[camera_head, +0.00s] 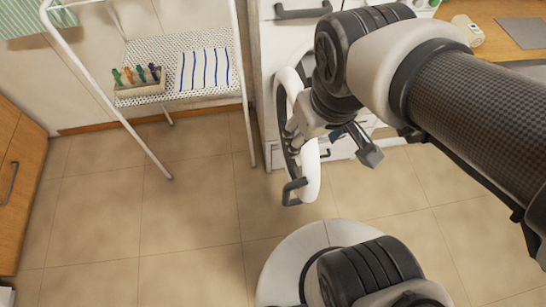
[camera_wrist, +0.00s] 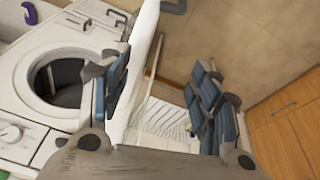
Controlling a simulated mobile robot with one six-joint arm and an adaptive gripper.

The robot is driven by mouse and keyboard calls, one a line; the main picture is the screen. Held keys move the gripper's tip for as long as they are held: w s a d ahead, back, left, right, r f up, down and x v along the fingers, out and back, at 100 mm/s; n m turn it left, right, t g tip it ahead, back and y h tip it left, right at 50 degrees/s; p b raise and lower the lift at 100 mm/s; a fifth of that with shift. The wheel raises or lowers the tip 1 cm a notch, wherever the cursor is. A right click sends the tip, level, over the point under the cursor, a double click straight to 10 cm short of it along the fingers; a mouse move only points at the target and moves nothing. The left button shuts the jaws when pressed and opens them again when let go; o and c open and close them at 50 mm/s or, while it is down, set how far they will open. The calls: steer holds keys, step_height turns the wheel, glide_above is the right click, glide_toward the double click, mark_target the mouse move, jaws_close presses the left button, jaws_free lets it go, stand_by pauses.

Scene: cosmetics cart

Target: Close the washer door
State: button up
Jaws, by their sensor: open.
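The white washer (camera_wrist: 30,75) shows in the wrist view with its round drum opening (camera_wrist: 62,80) uncovered. Its door stands swung open. In the head view the door (camera_head: 312,178) is a white ring seen nearly edge-on, with a dark handle piece at its lower end. In the wrist view the door (camera_wrist: 142,70) is a white edge-on band. My gripper (camera_head: 330,140) is at the door, and its fingers are apart. In the wrist view the gripper (camera_wrist: 163,95) has the door's edge between its fingers, nearer the left finger. I cannot tell whether they touch.
A white metal rack (camera_head: 190,97) with a striped cloth (camera_head: 204,69) and a box of small bottles (camera_head: 140,88) stands to the left. A wooden cabinet (camera_head: 12,180) is at the far left. A wooden counter (camera_head: 505,45) is at the upper right. The tiled floor (camera_head: 140,225) is open.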

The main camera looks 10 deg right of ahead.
steer(key=w+a+f+n+g, duration=0.1)
steer(key=w+a+f, duration=0.1)
steer(key=w+a+f+n, duration=0.2)
steer(key=f, duration=0.1)
steer(key=w+a+f+n+g+p, duration=0.1)
steer(key=w+a+f, duration=0.1)
steer(key=f, duration=0.1)
steer(key=shift+w+a+n+g+h, duration=0.1)
steer(key=shift+w+n+g+h, duration=0.1)
steer(key=shift+n+g+h, duration=0.15)
steer(key=c, duration=0.5)
steer(key=a+f+n, duration=0.1)
steer(key=a+f, duration=0.1)
steer(key=f, duration=0.2)
steer(key=a+f+n+g+h+p, duration=0.1)
steer(key=a+f+n, duration=0.1)
steer(key=f, duration=0.3)
steer(key=a+f+n+g, duration=0.1)
steer(key=a+f, duration=0.1)
steer(key=f, duration=0.2)
steer(key=shift+w+a+f+n+h, duration=0.15)
steer(key=shift+w+n+h, duration=0.2)
jaws_close()
steer(key=s+d+f+b, duration=0.3)
steer(key=d+f+b, duration=0.1)
steer(key=f, duration=0.6)
steer(key=shift+s+d+b, duration=0.2)
steer(key=shift+d+b, duration=0.15)
steer(key=shift+d, duration=0.35)
steer(key=shift+d, duration=0.1)
